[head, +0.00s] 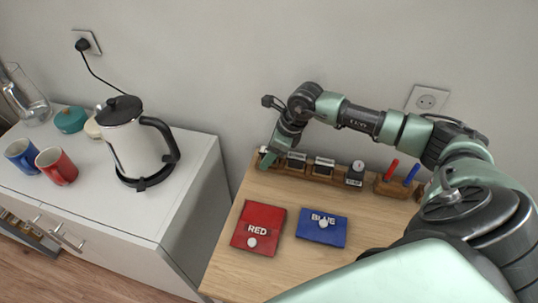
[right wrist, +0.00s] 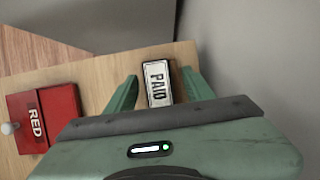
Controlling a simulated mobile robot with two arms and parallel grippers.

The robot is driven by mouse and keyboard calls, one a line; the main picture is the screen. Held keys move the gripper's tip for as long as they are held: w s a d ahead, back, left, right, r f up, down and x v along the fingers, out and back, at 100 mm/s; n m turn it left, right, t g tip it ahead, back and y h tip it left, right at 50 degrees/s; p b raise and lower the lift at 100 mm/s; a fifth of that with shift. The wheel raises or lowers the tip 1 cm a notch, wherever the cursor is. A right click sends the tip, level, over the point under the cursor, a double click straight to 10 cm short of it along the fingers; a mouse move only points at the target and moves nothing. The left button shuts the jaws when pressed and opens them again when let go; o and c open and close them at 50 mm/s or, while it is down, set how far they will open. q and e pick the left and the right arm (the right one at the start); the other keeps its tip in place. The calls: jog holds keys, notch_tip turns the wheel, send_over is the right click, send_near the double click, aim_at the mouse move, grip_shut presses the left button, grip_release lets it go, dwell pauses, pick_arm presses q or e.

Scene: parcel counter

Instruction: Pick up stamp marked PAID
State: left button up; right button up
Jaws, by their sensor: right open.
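The stamp marked PAID (right wrist: 158,84) shows in the right wrist view, its white label with black letters facing up. It lies between the two fingers of my right gripper (right wrist: 160,78), which is open, with a gap to the left finger and the right finger close beside it. In the head view my right gripper (head: 267,158) is at the left end of a wooden stamp rack (head: 338,181) and largely hides the stamp there. My left gripper is not in view.
Other stamps (head: 297,159) (head: 323,167) (head: 355,173) stand in the rack to the right. A holder with red and blue pens (head: 396,187) is further right. A red box (head: 258,226) and a blue box (head: 321,229) lie on the wooden counter (head: 290,270). A kettle (head: 130,150) stands left.

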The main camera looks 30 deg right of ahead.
grip_shut()
jog(key=shift+r, duration=0.1)
